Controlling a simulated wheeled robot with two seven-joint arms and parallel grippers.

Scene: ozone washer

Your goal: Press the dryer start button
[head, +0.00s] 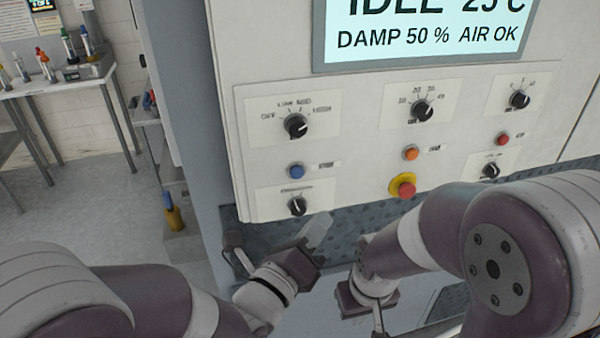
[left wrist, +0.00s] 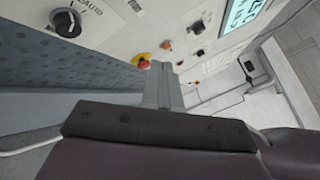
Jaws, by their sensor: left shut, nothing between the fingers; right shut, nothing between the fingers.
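The white control panel (head: 360,130) carries a blue button (head: 297,171), an orange button (head: 411,153) and a small red button (head: 503,139). Their labels are too small to read, so I cannot tell which one is the dryer start. My left gripper (head: 317,231) is shut and empty, below the panel's lower edge, under and right of the blue button. In the left wrist view its closed fingers (left wrist: 161,84) point toward the panel. My right gripper (head: 378,318) is lower, shut and empty, well below the buttons, partly hidden by my arm.
A red mushroom button on a yellow base (head: 403,187) sits below the orange button. Several black knobs, such as this one (head: 296,126), surround the buttons. The display (head: 425,40) reads DAMP 50 %, AIR OK. A side table (head: 60,85) stands at the left.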

